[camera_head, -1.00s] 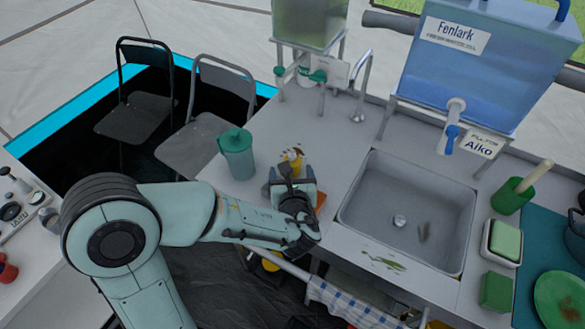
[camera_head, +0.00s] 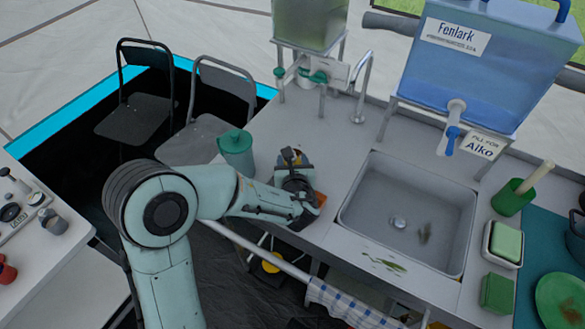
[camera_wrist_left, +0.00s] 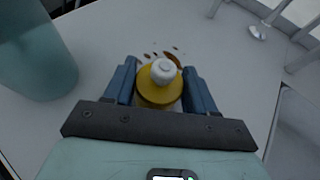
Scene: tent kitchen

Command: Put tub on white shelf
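A small yellow container with a white knob-like top (camera_wrist_left: 160,88) stands upright on the grey counter, between the blue fingers of my left gripper (camera_wrist_left: 160,80) in the left wrist view. I cannot tell whether the fingers press on it or only flank it. In the head view my left gripper (camera_head: 293,163) is at the counter's left part, and the container is mostly hidden behind it. I cannot make out whether this container is the tub. No white shelf can be clearly identified. My right gripper is out of view.
A teal lidded pitcher (camera_head: 237,152) stands close to the left of the gripper. The sink (camera_head: 405,210) lies to the right. Brown spots mark the counter (camera_wrist_left: 225,75) by the container. A rail (camera_head: 262,248) runs along the front edge. Two folding chairs stand behind left.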

